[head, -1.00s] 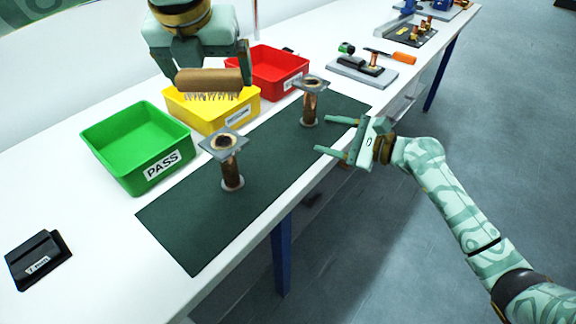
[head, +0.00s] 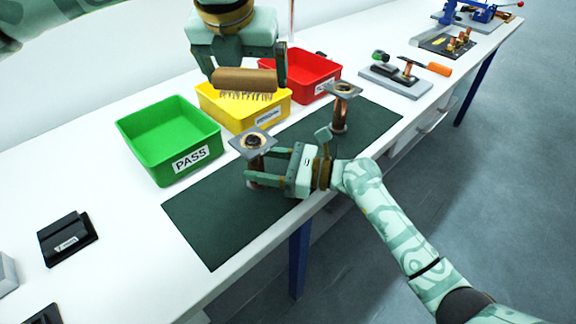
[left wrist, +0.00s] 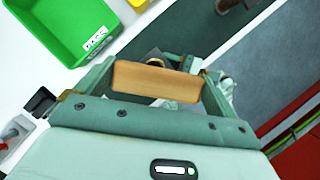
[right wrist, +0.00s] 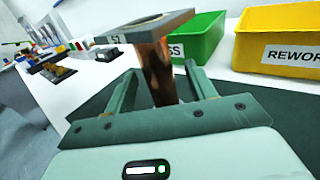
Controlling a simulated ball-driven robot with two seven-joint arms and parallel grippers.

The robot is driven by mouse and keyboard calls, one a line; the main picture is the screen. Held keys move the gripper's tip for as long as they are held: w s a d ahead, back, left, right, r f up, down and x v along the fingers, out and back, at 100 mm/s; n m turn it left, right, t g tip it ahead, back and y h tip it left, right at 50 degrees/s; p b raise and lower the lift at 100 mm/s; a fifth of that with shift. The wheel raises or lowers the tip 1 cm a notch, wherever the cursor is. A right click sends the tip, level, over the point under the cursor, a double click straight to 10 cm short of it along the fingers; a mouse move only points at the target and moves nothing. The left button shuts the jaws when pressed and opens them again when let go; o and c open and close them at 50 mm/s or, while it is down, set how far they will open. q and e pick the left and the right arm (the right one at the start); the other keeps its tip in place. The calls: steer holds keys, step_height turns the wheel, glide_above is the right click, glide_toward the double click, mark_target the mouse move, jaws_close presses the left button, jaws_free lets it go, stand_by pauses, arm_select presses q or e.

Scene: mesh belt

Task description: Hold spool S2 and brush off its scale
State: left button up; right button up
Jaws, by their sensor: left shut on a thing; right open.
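Spool S2 (head: 253,141), a copper core with a square grey top plate, stands upright on the dark green mat (head: 215,225). Its plate, marked S2, shows in the right wrist view (right wrist: 145,27). My right gripper (head: 262,168) is open, with one finger on each side of the core (right wrist: 155,75), below the plate. My left gripper (head: 248,80) is shut on the brush (head: 245,80), whose wooden back also shows in the left wrist view (left wrist: 157,82). The brush hangs bristles down over the yellow bin, apart from the spool.
A second spool (head: 340,115) stands farther back on the mat. The green PASS bin (head: 190,157), yellow REWORK bin (head: 268,117) and red bin (head: 315,87) line the mat's far side. A black block (head: 68,240) lies at left. The mat's near-left end is clear.

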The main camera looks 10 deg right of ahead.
steer(key=shift+x, duration=0.8)
jaws_close()
steer(key=shift+c, duration=0.2)
jaws_free()
steer(key=c, duration=1.1)
